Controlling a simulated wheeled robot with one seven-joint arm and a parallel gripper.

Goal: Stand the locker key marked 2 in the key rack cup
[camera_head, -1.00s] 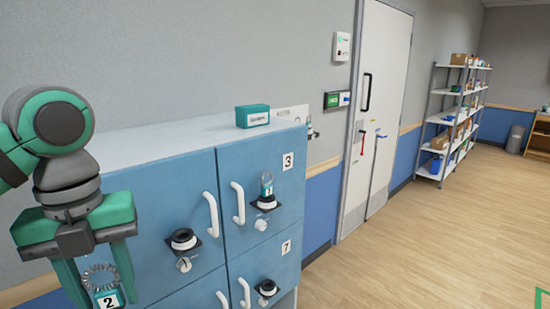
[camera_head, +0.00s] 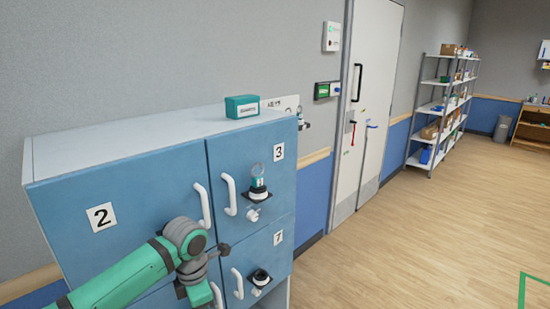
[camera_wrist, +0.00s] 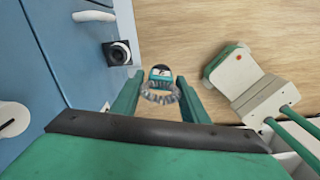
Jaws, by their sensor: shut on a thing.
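In the wrist view my gripper (camera_wrist: 160,82) is shut on the key marked 2, a small dark-and-teal tag (camera_wrist: 160,72) with a grey coil (camera_wrist: 160,94). The key's number is too small to read now, and the key does not show in the head view. There, only my gripper's upper part shows at the bottom edge, in front of the lockers.
The blue lockers (camera_head: 150,160) have protruding white handles. A tagged key (camera_head: 258,176) stands in the holder on door 3. Door 7 has a dark holder (camera_head: 260,277); a ring-shaped holder (camera_wrist: 119,53) shows in the wrist view. A teal box (camera_head: 242,106) sits on top.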

